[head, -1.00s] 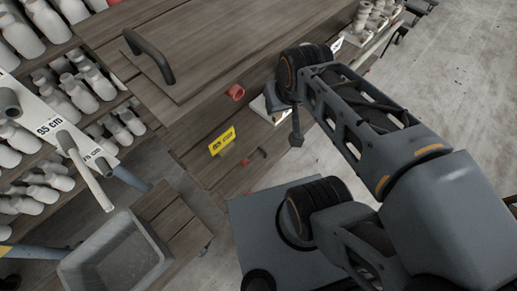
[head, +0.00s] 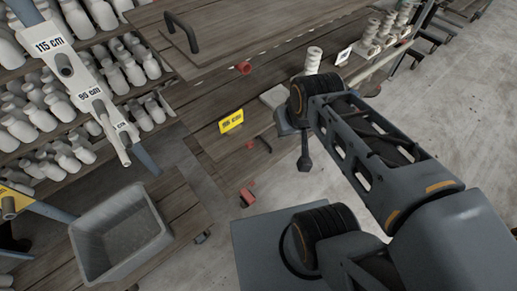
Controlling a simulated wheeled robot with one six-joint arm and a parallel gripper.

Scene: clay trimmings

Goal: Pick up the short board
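Wooden boards and panels show in the head view, but I cannot tell which is the short board. One wide wooden panel (head: 240,40) at the top carries a dark curved handle (head: 190,32). Below it is a wooden front (head: 205,125) with a yellow tag (head: 231,121), whose text is too small to read surely. My gripper (head: 304,160) hangs at the end of my bent arm, right of the yellow tag. Its fingers are small and dark, partly hidden by my wrist, and I see no board held in it.
A grey bin (head: 118,232) stands at lower left. Red clamp-like pieces (head: 247,194) are near the wooden front. Pale floor (head: 440,110) is open at right.

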